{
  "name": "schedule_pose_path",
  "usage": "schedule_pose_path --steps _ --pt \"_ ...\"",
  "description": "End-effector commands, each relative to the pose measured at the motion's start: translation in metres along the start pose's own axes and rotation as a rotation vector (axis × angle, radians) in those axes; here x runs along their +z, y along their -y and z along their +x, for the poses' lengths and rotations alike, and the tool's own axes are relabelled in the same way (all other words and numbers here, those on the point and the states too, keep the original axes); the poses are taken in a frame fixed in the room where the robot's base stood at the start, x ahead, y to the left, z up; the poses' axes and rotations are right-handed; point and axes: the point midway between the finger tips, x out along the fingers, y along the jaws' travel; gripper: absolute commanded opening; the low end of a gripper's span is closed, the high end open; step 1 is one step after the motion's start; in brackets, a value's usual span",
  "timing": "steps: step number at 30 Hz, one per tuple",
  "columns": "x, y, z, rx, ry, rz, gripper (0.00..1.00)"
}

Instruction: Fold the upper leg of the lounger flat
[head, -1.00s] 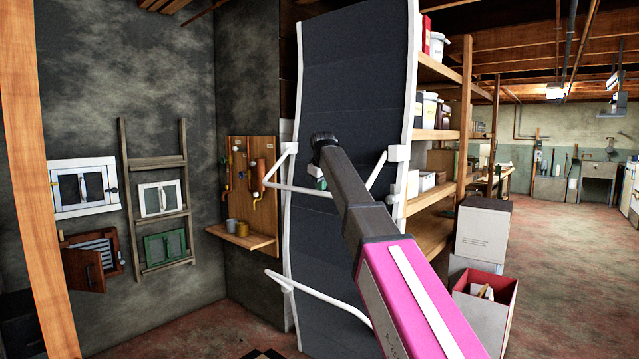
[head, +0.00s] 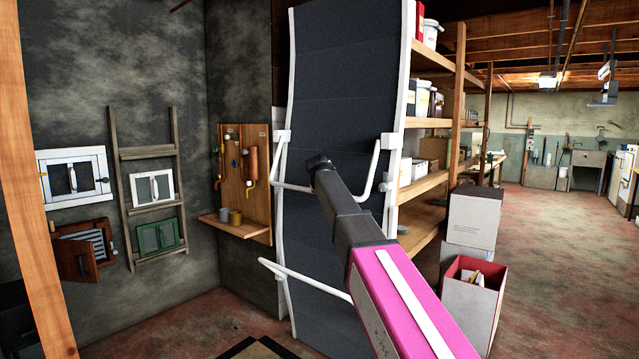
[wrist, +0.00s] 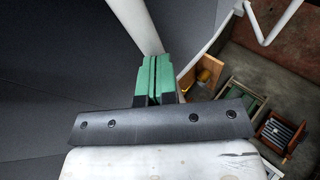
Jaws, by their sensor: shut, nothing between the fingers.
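The lounger (head: 345,100) stands upright, with dark fabric in a white frame. Its upper leg, a white U-shaped bar (head: 276,172), hangs from brackets at both side rails. Its right arm slopes down close to the fabric; my arm hides the middle of the bar. The lower leg (head: 308,283) juts out to the left. My gripper (wrist: 158,60) has green fingers pressed together, with nothing between them. In the wrist view a white bar (wrist: 137,25), apparently the upper leg, runs to just behind the fingertips; I cannot tell whether they touch. The fingers are hidden in the head view.
Shelves (head: 428,123) with boxes stand close behind the lounger on the right. A pegboard with a ledge (head: 235,227), a ladder rack (head: 148,153) and small hatches line the left wall. Floor is free at far right.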

Motion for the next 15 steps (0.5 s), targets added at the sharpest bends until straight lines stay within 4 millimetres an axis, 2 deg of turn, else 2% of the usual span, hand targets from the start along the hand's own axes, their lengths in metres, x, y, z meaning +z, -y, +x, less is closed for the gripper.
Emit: schedule_pose_path --steps 1,6,12,15 --pt "0.004 -0.001 0.011 0.038 -0.001 -0.014 0.0" --pt "0.012 -0.013 0.04 0.17 -0.015 -0.056 0.0" --pt "0.018 -0.025 0.063 0.281 -0.028 -0.091 0.0" --pt "0.019 -0.032 0.071 0.277 -0.027 -0.088 0.0"
